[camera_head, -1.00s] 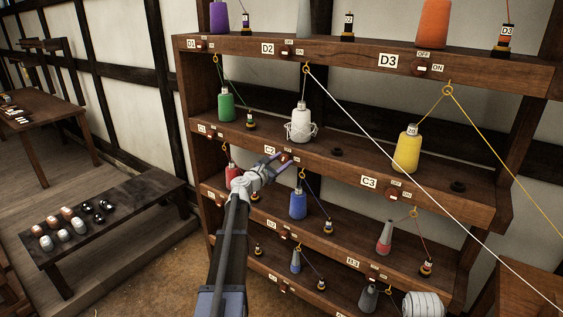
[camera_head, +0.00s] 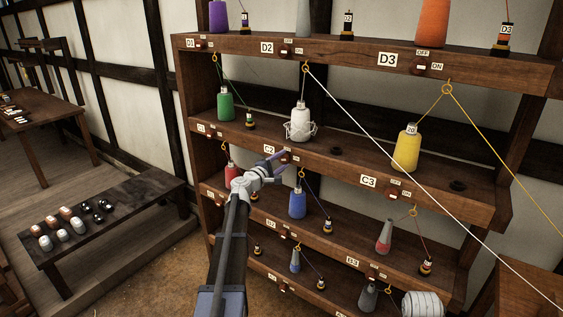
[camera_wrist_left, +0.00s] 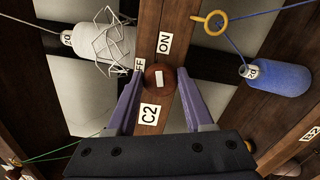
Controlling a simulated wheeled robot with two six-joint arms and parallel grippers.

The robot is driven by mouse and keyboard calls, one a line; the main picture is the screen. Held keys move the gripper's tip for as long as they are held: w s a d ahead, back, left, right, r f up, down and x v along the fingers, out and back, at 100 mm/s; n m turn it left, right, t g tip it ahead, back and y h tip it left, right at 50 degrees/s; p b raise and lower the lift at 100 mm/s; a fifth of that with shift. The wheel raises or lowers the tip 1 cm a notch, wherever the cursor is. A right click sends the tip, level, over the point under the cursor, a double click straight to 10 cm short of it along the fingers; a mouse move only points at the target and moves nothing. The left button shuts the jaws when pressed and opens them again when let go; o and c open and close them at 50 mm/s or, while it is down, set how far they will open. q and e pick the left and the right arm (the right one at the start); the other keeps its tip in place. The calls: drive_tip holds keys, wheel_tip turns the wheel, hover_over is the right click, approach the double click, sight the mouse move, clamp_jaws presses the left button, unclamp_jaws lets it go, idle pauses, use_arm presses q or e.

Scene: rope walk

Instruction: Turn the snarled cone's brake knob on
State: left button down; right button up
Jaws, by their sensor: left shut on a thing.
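The snarled cone (camera_head: 300,122) is white, wrapped in loose tangled loops, and stands on the C2 shelf; the wrist view shows it at upper left (camera_wrist_left: 103,42). Its round red-brown brake knob (camera_wrist_left: 159,82) sits on the shelf's front rail beside the C2 label (camera_wrist_left: 149,114). The knob's white mark runs roughly along the rail, toward the ON label (camera_wrist_left: 165,43). The OFF label (camera_wrist_left: 139,66) is partly hidden by a finger. My left gripper (camera_head: 281,161) is shut on the knob, one finger on each side. My right gripper is out of view.
A blue cone (camera_head: 297,204) stands below, its thread through a yellow ring (camera_wrist_left: 209,22) near my fingers. A taut white thread (camera_head: 400,152) crosses diagonally to the right. A yellow cone (camera_head: 406,148) is on the same shelf. A low bench (camera_head: 120,222) stands at left.

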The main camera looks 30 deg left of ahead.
use_arm(q)
drive_tip(key=shift+f+m, duration=0.1)
drive_tip(key=shift+m, duration=1.4)
drive_tip(key=shift+c, duration=1.7)
unclamp_jaws()
drive_tip(key=s, duration=0.7)
drive_tip(key=shift+s+a, duration=0.25)
drive_tip(key=shift+s, duration=0.15)
drive_tip(key=shift+d, duration=0.1)
